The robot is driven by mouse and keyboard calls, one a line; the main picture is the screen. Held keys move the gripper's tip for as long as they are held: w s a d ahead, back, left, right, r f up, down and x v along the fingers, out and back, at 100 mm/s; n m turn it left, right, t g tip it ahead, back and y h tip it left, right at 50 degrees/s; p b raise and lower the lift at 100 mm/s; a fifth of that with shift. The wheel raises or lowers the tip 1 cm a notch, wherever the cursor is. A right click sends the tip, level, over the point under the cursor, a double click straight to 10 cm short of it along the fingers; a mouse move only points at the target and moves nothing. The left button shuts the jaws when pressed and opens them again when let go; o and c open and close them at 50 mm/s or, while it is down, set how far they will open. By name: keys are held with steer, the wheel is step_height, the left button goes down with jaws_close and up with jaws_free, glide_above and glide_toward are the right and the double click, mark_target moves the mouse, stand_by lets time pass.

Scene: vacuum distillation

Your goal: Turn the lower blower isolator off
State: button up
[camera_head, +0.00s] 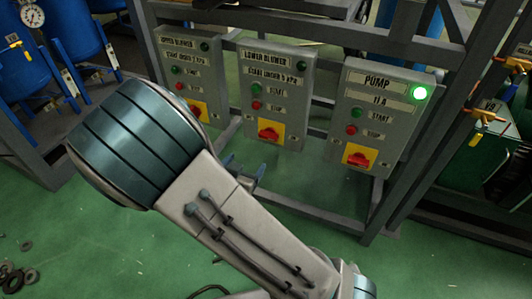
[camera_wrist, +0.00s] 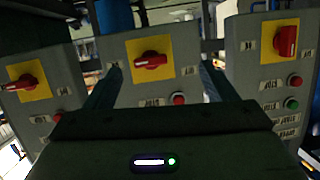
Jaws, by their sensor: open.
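The lower blower box (camera_head: 276,95) is the middle of three grey control boxes. Its isolator (camera_head: 270,131) is a red handle on a yellow plate at the bottom. In the wrist view, which looks upside down, the lower blower isolator (camera_wrist: 151,60) is at the centre with its red handle lying crosswise. My gripper (camera_head: 244,170) shows partly past my arm, just below and left of that box. In the wrist view my gripper (camera_wrist: 161,67) is open and empty, its fingers framing the isolator plate from either side. Contact cannot be made out.
The upper blower box (camera_head: 188,75) stands left, its handle (camera_wrist: 286,41) turned upright. The pump box (camera_head: 378,115) stands right with a lit green lamp (camera_head: 419,93) and a crosswise handle (camera_wrist: 22,83). Grey frame bars (camera_head: 320,205) run below the boxes.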

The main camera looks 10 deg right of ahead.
mark_target(267, 137)
steer(key=w+d+h+b, duration=0.1)
steer(key=w+d+b, duration=0.1)
steer(key=w, duration=0.1)
steer(key=w+d+t+h+b, duration=0.1)
steer(key=w+d, duration=0.2)
steer(key=w+d+t+h+b, duration=0.1)
steer(key=w+d+b, duration=0.1)
steer(key=w+d, duration=0.1)
steer(key=shift+w+d+f+b, duration=0.1)
steer(key=shift+w+d+b, duration=0.1)
steer(key=shift+d+b, duration=0.1)
steer(key=c, duration=1)
